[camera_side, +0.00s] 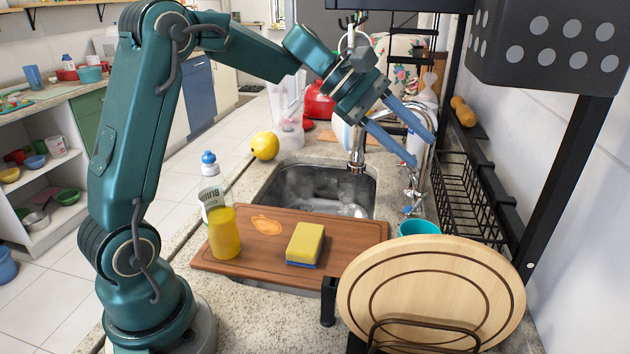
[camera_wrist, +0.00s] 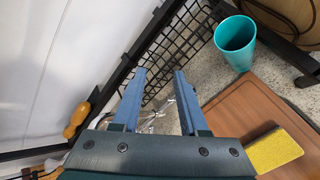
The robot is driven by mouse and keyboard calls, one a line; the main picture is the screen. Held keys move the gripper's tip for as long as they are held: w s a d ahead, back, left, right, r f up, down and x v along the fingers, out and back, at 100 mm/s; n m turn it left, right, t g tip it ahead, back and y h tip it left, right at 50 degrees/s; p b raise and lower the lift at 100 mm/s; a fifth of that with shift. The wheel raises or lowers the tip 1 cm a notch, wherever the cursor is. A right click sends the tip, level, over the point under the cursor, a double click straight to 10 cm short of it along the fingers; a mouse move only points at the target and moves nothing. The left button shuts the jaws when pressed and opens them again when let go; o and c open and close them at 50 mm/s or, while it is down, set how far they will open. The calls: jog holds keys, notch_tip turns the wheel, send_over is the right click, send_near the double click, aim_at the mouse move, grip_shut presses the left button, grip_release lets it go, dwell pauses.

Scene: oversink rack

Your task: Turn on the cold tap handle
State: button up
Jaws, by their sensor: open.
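The chrome tap (camera_side: 421,180) stands at the right edge of the sink. Small handles show low on its body, and the lower one, with blue on it (camera_side: 411,209), looks like the cold tap handle. My gripper (camera_side: 421,151) is open and empty, with its two blue fingers pointing down and right above the handles. In the wrist view my gripper (camera_wrist: 160,74) has its fingers apart, and chrome parts of the tap (camera_wrist: 185,100) show beside and between them. The handles are small and partly hidden there, and I cannot tell whether a finger touches the tap.
A black wire rack (camera_side: 465,195) stands right of the tap, against the wall. A teal cup (camera_side: 420,227) is close in front of the handles. A cutting board (camera_side: 350,232) with a yellow sponge (camera_side: 306,243) and a bottle (camera_side: 224,232) lies across the near sink (camera_side: 372,190).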

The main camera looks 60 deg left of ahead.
aim_at(418, 213)
jog(key=w+f, duration=0.1)
jog(key=f, duration=0.3)
jog(key=a+f+n, duration=0.1)
jog(key=f, duration=0.3)
jog(key=w+f+n, duration=0.1)
jog(key=f, duration=0.4)
jog(key=shift+w+a+t, duration=0.3)
jog(key=shift+a+t, duration=0.1)
jog(key=shift+x, duration=2.4)
grip_shut()
